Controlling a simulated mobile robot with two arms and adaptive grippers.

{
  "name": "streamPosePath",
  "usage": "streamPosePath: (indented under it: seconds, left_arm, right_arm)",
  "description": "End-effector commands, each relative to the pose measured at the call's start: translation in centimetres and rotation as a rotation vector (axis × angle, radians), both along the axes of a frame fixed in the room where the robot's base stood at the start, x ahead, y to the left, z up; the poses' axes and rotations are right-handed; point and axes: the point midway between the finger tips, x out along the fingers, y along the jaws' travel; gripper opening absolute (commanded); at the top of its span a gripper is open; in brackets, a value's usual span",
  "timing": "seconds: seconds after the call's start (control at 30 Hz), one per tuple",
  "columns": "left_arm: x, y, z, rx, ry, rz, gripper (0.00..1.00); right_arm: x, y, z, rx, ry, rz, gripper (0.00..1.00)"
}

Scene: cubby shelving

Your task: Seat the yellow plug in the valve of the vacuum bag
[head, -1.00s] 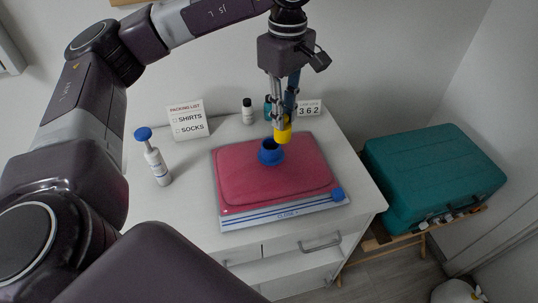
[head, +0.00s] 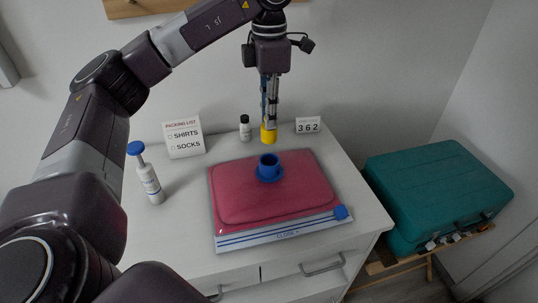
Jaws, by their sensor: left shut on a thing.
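The red vacuum bag (head: 300,190) lies flat on the white dresser top, with a blue and white strip along its front edge. Its blue ring-shaped valve (head: 268,171) stands up near the bag's back middle, and its dark opening shows. My left gripper (head: 269,122) points down and is shut on the yellow plug (head: 268,134). The plug hangs above and behind the valve in the picture, apart from it. The gripper fingers hide the plug's upper part. My right gripper is not in view.
A white pump bottle with a blue top (head: 148,178) stands left of the bag. A packing list card (head: 184,139), a small black-capped bottle (head: 245,130) and a 362 card (head: 308,125) stand behind. A teal suitcase (head: 435,192) sits on a rack at right.

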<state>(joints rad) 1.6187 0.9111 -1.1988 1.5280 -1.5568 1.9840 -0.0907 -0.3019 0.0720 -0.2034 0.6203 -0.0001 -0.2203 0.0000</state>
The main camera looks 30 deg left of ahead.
Motion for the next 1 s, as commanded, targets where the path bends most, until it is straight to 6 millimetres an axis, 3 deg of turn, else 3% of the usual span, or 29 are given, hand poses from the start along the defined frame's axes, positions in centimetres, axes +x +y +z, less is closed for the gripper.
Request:
streamPosePath:
  seconds: [0.2, 0.43, 0.63, 1.0]
  left_arm:
    - [-0.1, 0.1, -4.9, 0.001, 0.002, 0.0, 0.03]
    - [0.0, 0.0, -7.0, 0.001, 0.0, 0.0, 0.03]
    - [-0.1, 0.0, -9.9, 0.001, 0.002, -0.001, 0.03]
    - [0.0, 0.0, -10.9, 0.0, -0.001, -0.002, 0.03]
  right_arm:
    - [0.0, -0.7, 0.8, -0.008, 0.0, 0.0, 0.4]
    - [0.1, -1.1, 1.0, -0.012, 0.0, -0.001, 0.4]
    - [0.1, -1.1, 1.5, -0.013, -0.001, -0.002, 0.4]
    - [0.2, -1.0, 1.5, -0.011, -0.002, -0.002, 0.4]
